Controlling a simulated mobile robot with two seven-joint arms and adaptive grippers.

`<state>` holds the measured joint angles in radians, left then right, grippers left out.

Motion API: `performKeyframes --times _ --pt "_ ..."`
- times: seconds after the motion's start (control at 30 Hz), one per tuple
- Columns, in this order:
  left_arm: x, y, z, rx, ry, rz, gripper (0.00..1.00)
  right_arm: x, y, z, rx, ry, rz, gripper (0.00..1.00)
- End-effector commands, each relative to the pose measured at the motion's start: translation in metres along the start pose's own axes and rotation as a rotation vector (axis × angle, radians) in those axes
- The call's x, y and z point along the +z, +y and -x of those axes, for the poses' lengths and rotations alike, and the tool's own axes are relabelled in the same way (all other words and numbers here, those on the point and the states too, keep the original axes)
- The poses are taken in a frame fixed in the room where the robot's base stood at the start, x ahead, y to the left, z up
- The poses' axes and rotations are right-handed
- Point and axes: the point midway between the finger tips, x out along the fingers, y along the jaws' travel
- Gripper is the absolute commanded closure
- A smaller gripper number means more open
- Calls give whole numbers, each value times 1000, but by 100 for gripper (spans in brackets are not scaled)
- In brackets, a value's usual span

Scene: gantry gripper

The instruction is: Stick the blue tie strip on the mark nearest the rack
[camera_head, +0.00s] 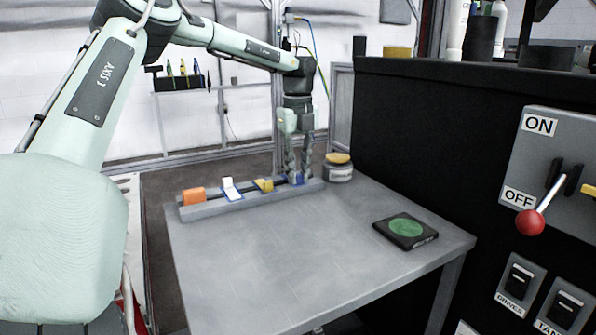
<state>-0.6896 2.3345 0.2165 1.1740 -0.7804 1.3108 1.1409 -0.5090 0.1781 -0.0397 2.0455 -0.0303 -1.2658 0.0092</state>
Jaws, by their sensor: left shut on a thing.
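A long grey rack (245,202) lies along the far edge of the table. It holds an orange piece (194,195), a white piece (230,187) and a yellow piece (264,185) in a row. My left gripper (300,178) points straight down at the rack's right end, with its fingers shut on the blue tie strip (291,179), which is partly hidden by the fingers. The strip is still at the level of the rack. A black square pad with a green disc (406,227) lies on the right part of the table. I cannot make out a separate mark for certain.
A round tin with a yellow top (338,168) stands just right of my left gripper. The grey table (300,255) is clear in front of the rack. A black cabinet with a red-knobbed lever (530,221) and switches rises on the right.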

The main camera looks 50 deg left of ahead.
Motion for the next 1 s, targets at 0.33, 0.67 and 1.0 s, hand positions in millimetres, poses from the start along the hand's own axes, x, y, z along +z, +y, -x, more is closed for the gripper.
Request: performKeyframes --times 0.33,0.67,1.0 --pt "0 0 -2 2 2 0 95 0 0 -1 0 -1 0 100" --pt "0 0 -2 1 1 0 60 0 0 -1 0 -1 -1 100" --pt "0 0 -1 0 1 0 39 0 0 -1 0 -1 -1 100"
